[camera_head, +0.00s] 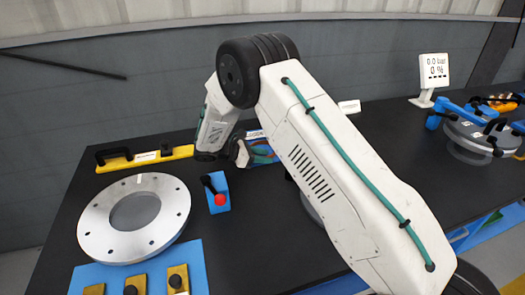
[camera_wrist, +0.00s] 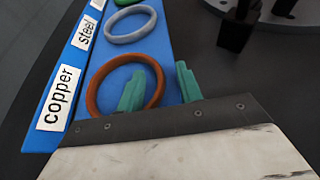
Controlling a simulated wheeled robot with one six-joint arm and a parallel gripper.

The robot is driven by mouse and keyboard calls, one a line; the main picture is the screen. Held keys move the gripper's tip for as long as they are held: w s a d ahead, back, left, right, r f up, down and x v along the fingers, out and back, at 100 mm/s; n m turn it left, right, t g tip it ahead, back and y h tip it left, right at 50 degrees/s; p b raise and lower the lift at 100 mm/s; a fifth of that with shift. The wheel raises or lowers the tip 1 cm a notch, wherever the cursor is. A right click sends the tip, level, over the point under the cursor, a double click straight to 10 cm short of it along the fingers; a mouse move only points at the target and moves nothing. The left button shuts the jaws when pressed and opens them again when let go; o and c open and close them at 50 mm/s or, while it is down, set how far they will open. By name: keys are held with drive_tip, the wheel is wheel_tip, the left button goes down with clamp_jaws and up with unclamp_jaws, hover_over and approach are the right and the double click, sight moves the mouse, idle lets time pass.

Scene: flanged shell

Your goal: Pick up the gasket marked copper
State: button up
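The copper-coloured gasket (camera_wrist: 92,93) lies on a blue tray (camera_wrist: 75,117) in the wrist view, beside a white label reading "copper" (camera_wrist: 58,97). My gripper (camera_wrist: 160,72) has its two green fingers apart with nothing clamped between them. In the picture, the left finger overlaps the inside of the copper ring and the right finger is just outside its right rim. I cannot tell how far the fingertips are above the tray. In the head view my arm partly covers the tray (camera_head: 264,158), and the copper gasket cannot be made out.
A grey gasket (camera_wrist: 131,38) beside the "steel" label (camera_wrist: 86,32) and a green one (camera_wrist: 126,2) lie farther along the tray.

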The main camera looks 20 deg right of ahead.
clamp_jaws()
idle(1.3)
